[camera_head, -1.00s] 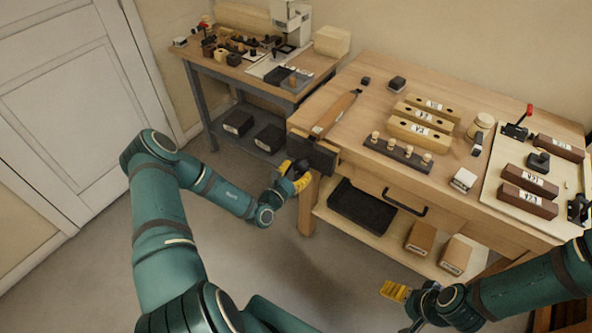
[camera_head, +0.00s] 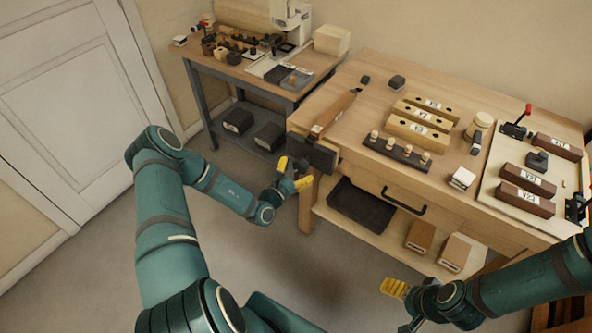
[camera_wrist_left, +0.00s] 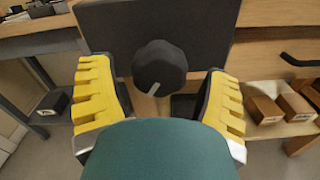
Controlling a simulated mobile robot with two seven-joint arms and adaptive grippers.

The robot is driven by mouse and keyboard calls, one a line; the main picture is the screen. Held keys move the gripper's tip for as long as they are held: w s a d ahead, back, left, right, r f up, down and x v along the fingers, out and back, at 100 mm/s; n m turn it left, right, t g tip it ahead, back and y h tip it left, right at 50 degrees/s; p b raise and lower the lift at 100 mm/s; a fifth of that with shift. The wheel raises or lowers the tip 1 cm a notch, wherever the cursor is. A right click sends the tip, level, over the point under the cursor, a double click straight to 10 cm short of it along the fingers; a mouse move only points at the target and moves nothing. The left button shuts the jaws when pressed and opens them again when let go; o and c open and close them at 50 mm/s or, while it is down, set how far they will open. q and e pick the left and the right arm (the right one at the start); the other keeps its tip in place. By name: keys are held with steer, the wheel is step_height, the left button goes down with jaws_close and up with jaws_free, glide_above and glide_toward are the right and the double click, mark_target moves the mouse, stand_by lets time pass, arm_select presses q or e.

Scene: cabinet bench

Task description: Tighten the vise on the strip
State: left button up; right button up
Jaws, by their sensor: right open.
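The vise (camera_head: 311,155) is a dark plate on the left end of the front of the wooden bench. In the left wrist view its jaw plate (camera_wrist_left: 205,30) fills the upper middle, with a round black knob (camera_wrist_left: 160,67) in front. The brown strip (camera_head: 338,111) lies at the bench's left end, its near end at the vise; how tightly it is held cannot be seen. My left gripper (camera_head: 294,174) is open, its yellow fingers on either side of the knob with gaps between. My right gripper (camera_head: 394,289) is open and empty, low before the bench.
The bench top holds wooden blocks (camera_head: 420,118), a dark peg rack (camera_head: 397,153) and a pale board (camera_head: 500,200) with brown blocks. A drawer handle (camera_head: 405,203) sticks out below. A black tray (camera_head: 361,205) lies on the lower shelf. The floor in front is clear.

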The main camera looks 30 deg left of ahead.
arm_select(q)
steer(key=shift+s, duration=0.15)
steer(key=shift+s+a+p, duration=0.15)
steer(key=shift+s+p, duration=0.6)
steer(key=shift+s, duration=0.4)
steer(key=s+p, duration=0.1)
steer(key=s, duration=0.3)
steer(key=shift+s+a+p, duration=0.15)
steer(key=shift+s+p, duration=0.1)
steer(key=shift+p, duration=0.1)
